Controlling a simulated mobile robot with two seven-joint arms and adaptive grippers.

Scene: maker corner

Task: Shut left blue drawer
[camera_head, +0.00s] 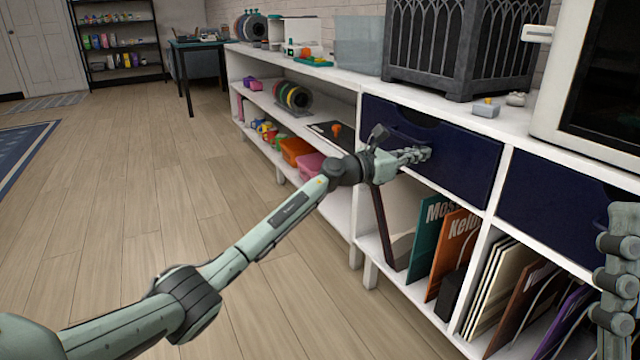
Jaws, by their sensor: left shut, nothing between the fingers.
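The left blue drawer (470,172) is a dark navy front with a scooped cutout in its top edge, under the white shelf top. Its front looks flush or nearly flush with the cabinet frame; a small gap cannot be ruled out. My left gripper (425,154) is shut and empty. Its fingertips are at the drawer front, just below the cutout; whether they touch is hard to tell. A second blue drawer (550,205) is to the right and looks in line with its frame. Part of my right arm or gripper (620,280) shows at the right edge, cut off.
The white shelf unit (345,78) runs along the wall. A dark lantern-like box (465,45) and a pale-framed machine (565,70) stand on top. Folders (455,245) fill the compartments below the drawers. The wooden floor (150,170) to the left is clear.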

